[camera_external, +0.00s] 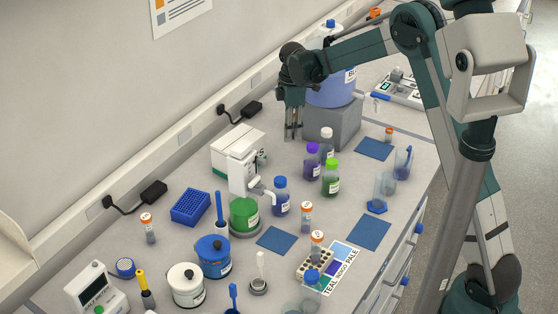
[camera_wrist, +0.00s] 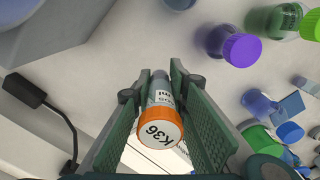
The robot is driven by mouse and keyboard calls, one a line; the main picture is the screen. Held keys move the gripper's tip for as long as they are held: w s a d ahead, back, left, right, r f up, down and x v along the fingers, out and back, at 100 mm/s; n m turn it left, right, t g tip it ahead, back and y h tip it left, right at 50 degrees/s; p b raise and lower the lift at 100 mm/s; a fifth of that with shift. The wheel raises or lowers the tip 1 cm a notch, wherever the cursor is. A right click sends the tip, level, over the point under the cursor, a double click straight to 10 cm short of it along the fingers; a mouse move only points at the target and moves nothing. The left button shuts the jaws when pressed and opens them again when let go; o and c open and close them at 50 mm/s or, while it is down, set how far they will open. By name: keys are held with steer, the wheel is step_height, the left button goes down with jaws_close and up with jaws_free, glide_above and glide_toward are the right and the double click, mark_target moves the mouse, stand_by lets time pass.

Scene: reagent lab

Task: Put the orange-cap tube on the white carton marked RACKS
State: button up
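An orange-cap tube marked K36 (camera_wrist: 160,126) is between the fingers of my gripper (camera_wrist: 160,88) in the wrist view, cap towards the camera. The fingers appear closed against the tube's sides. In the external view my gripper (camera_external: 293,136) points down between the white carton and the grey block; the tube is hard to make out there. I cannot tell whether the tube's lower end touches the bench. The white carton (camera_external: 237,138) stands left of my gripper, with dark lettering on its side mostly hidden. Its top looks bare.
A grey block (camera_external: 336,125) bearing a large blue container (camera_external: 333,91) stands right of my gripper. Purple-cap (camera_external: 312,160) and green-cap bottles stand in front. A white dispenser (camera_external: 240,178) is before the carton. Other orange-cap tubes (camera_external: 148,228) stand about the bench. A black adapter (camera_external: 246,109) lies behind.

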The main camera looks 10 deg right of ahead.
step_height(320, 180, up, 12)
glide_above(239, 139)
steer(key=shift+r, duration=0.2)
steer(key=shift+f, duration=0.15)
steer(key=shift+f+p, duration=0.4)
steer(key=shift+f, duration=2.65)
steer(key=shift+f, duration=1.85)
steer(key=shift+f, duration=0.2)
steer(key=o, duration=0.6)
steer(key=shift+o, duration=0.2)
